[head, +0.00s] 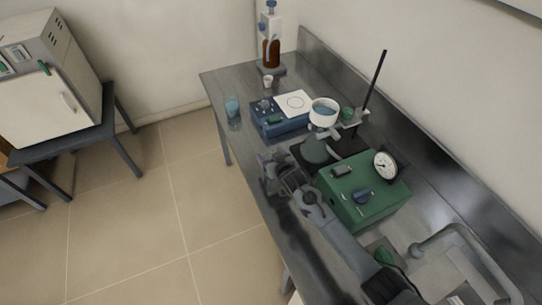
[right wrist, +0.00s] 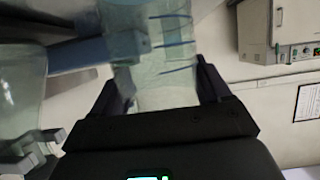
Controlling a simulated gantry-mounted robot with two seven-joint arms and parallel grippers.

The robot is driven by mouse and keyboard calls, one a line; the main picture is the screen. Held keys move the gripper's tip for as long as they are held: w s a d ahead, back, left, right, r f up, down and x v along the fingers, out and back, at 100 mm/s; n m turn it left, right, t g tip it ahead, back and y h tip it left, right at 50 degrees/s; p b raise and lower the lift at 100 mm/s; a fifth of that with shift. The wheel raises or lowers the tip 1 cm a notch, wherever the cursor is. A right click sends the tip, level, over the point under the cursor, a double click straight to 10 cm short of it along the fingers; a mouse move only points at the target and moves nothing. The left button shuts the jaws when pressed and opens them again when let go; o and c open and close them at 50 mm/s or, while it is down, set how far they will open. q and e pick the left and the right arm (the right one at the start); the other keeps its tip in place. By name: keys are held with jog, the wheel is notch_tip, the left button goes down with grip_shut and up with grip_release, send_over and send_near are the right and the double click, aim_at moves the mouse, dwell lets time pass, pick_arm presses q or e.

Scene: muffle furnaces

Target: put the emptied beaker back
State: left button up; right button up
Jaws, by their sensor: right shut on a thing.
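My right gripper (head: 274,172) is above the near left edge of the steel bench, beside the filter flask. In the right wrist view its two dark fingers (right wrist: 165,95) are shut on a clear glass beaker (right wrist: 165,70) with blue marks on its wall. No liquid is evident in the visible part of the beaker. In the head view the beaker is hard to make out against the gripper. A white funnel (head: 323,113) with blue liquid sits above the grey-green flask (head: 315,150). My left gripper is not in view.
A green pump (head: 365,194) with a gauge is right of my gripper. The bench's back left corner (head: 228,79) is clear.

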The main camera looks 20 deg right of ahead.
jog(key=shift+f, duration=0.2)
jog(key=o, duration=1.6)
jog(key=shift+r, duration=0.1)
jog(key=shift+r, duration=0.15)
jog(key=shift+s+d+r, duration=0.1)
jog(key=shift+s+r, duration=0.15)
jog(key=shift+s, duration=0.3)
jog(key=a+p+v, duration=0.1)
jog(key=p+v, duration=0.1)
jog(key=v, duration=0.9)
jog(key=s+f+g, duration=0.1)
jog(key=s, duration=0.4)
jog(key=s+f+g, duration=0.2)
jog(key=s, duration=0.4)
jog(key=s+f+g, duration=0.1)
jog(key=s+g, duration=0.1)
jog(key=s, duration=0.4)
jog(key=shift+f, duration=0.2)
jog(key=s+g, duration=0.1)
jog(key=s, duration=0.4)
jog(key=s+d+r+g, duration=0.1)
jog(key=s+g, duration=0.1)
jog(key=s, duration=0.4)
jog(key=s+r+n+g+h, duration=0.1)
jog(key=s, duration=0.5)
jog(key=shift+d+r+g, duration=0.15)
jog(key=shift+d+g, duration=0.15)
jog(key=shift+g, duration=0.1)
